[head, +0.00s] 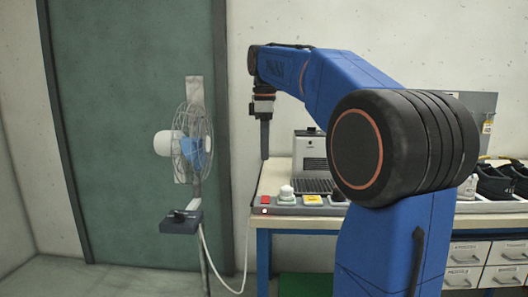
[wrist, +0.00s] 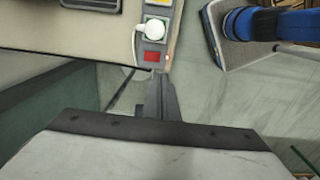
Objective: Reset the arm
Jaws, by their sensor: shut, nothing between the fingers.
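My blue arm is raised and bent over at the right of the head view. My gripper (head: 265,140) points straight down at the left end of the workbench (head: 263,186), in the air above or in front of its corner. Its fingers look together as one narrow dark shape, with nothing held. In the wrist view, my gripper (wrist: 163,92) shows as dark fingers near the bench corner, over the floor. They look clear of the bench.
A fan (head: 195,145) stands left of the bench. Drawers (head: 465,252) sit below.

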